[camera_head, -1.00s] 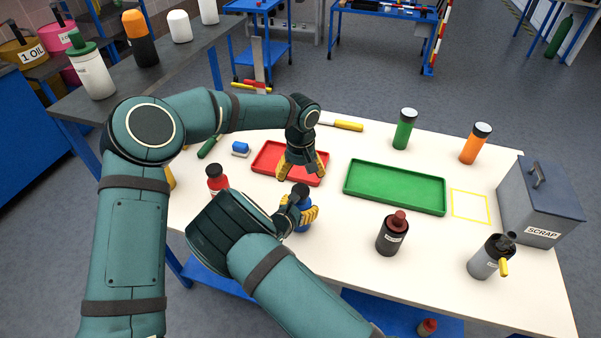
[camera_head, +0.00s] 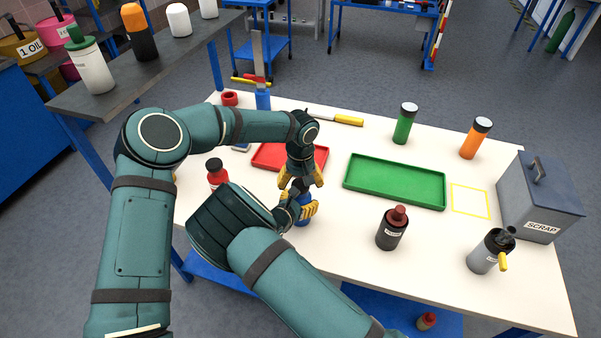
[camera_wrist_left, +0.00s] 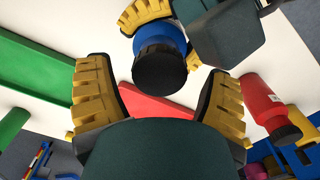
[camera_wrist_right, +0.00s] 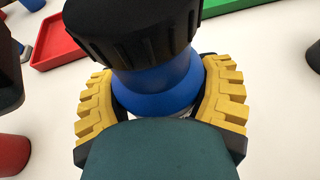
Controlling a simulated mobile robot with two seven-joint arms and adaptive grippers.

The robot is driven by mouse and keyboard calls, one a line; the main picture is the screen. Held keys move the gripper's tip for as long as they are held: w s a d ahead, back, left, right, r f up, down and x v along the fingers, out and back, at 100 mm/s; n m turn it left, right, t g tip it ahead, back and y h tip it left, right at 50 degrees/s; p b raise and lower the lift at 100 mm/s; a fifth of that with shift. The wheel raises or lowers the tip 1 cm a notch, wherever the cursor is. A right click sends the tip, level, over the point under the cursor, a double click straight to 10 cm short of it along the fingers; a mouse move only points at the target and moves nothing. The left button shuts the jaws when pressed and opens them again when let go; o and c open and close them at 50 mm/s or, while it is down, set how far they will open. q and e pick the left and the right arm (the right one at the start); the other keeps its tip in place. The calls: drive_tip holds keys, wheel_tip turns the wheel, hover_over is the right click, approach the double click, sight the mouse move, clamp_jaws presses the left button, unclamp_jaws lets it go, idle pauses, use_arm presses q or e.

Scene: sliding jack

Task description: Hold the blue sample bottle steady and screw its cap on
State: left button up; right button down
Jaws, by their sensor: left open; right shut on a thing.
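The blue sample bottle (camera_head: 304,218) stands upright on the white table, with my right gripper (camera_head: 303,211) shut around its body. In the right wrist view the yellow fingers press the blue bottle (camera_wrist_right: 160,88) from both sides. A black cap (camera_wrist_right: 130,25) sits on top of the bottle; whether it is threaded cannot be told. It also shows in the left wrist view (camera_wrist_left: 160,68). My left gripper (camera_head: 302,184) is open just above the cap, pointing down. In the left wrist view its spread fingers (camera_wrist_left: 160,95) are apart from the cap, which lies a little beyond them.
A red tray (camera_head: 268,164) lies behind the bottle and a green tray (camera_head: 395,182) to its right. A red bottle (camera_head: 216,176) stands close on the left. A dark bottle (camera_head: 391,229) stands at the right front. A grey scrap bin (camera_head: 541,195) is at the right edge.

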use_arm(q)
drive_tip(key=shift+f, duration=0.8)
drive_tip(key=c, duration=1.3)
drive_tip(key=shift+m, duration=1.6)
drive_tip(key=o, duration=1.3)
